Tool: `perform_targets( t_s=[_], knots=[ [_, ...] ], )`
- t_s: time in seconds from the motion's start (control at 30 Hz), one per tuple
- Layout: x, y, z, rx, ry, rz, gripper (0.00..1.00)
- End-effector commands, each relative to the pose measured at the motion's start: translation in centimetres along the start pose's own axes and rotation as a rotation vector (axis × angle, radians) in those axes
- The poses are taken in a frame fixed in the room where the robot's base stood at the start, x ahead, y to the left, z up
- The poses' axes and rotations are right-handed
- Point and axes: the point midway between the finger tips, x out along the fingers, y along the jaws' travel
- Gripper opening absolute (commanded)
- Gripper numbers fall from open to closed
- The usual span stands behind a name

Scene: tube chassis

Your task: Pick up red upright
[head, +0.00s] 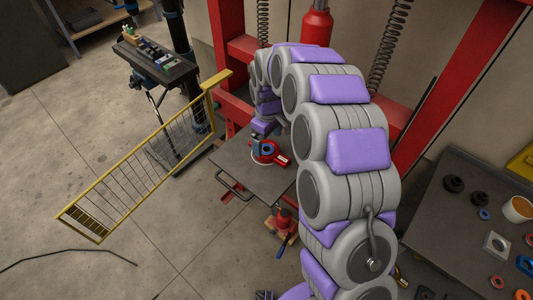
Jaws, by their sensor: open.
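A small red part (282,160), the likely red upright, lies on the dark top of a small cart (236,163). A round red, white and blue piece is beside or joined to it; I cannot tell which. My gripper (262,146) is at the far end of my grey and purple arm, pointing down just above or around these red pieces. It is open. Its fingers are small and partly hidden, so contact with the red part is unclear.
A red press frame (232,45) with springs stands behind the cart. A yellow mesh gate (140,165) is on the left. A dark stand with small items (155,60) is behind it. A workbench with loose parts (455,225) is at right. Floor at lower left is mostly clear.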

Motion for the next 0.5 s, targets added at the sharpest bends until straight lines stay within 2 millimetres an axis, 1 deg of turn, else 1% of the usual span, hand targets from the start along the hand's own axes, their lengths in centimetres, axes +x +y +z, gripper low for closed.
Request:
perform_targets(
  t_s=[0.2, 0.3, 0.5],
  knots=[
    [3.4, 0.0, 0.0, 0.001, -0.002, -0.004, 1.00],
    [4.5, 0.0, -0.2, 0.001, 0.000, -0.002, 1.00],
    [4.6, -0.1, -0.3, 0.001, 0.000, 0.001, 1.00]
  ],
)
